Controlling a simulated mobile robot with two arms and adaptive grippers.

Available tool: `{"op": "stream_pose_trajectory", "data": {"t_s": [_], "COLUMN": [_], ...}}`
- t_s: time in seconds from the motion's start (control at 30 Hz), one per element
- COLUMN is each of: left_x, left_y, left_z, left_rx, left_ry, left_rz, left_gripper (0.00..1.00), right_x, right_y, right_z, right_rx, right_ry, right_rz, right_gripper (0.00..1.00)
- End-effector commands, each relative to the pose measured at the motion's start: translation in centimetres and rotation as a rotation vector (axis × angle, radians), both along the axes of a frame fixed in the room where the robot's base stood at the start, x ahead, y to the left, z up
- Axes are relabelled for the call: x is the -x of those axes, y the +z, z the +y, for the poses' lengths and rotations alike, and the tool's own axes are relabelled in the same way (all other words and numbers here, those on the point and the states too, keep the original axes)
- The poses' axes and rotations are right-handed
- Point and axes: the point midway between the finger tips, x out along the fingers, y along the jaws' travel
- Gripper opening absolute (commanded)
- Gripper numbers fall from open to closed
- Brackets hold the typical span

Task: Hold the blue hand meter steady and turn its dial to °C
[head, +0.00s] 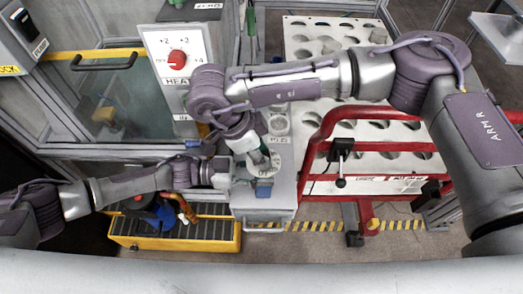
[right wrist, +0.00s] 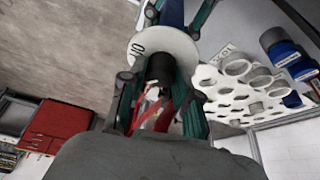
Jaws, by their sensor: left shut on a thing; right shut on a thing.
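The blue hand meter shows as a small blue part (head: 264,190) above the grey cabinet top in the head view. Its round white dial face (head: 265,167) is just above that part. In the right wrist view the white dial face (right wrist: 178,44) carries dark lettering, only partly readable, and a black knob (right wrist: 160,68). My right gripper (right wrist: 160,75) is shut on the knob, a finger on each side. The setting cannot be read. My left gripper (head: 238,174) comes in from the left and is shut on the meter; its fingertips are largely hidden.
A HEAT panel (head: 178,62) with a red knob stands behind. A red-framed rack (head: 318,140) with a white holed top is to the right. A yellow-edged roller tray (head: 175,243) with a blue item lies low left. The grey cabinet (head: 283,187) is beneath the grippers.

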Motion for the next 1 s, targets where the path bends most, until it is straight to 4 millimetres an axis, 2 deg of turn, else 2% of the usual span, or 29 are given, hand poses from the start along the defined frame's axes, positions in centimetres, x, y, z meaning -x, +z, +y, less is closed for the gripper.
{"op": "stream_pose_trajectory", "data": {"t_s": [0.5,0.73,1.0], "left_x": [0.09,0.09,0.10], "left_y": [-0.05,-0.06,-0.06], "left_z": [0.00,0.00,0.00], "left_rx": [-0.001,-0.001,-0.001], "left_ry": [-0.002,-0.002,-0.002], "left_rz": [0.000,0.000,0.000], "left_gripper": [0.00,0.00,0.00], "right_x": [0.13,0.14,0.14], "right_y": [0.05,0.06,0.06], "right_z": [-0.13,-0.17,-0.19], "right_rx": [0.000,-0.001,0.001], "right_ry": [0.442,0.561,0.622], "right_rz": [-0.002,-0.002,-0.003], "right_gripper": [0.00,0.00,0.00]}}
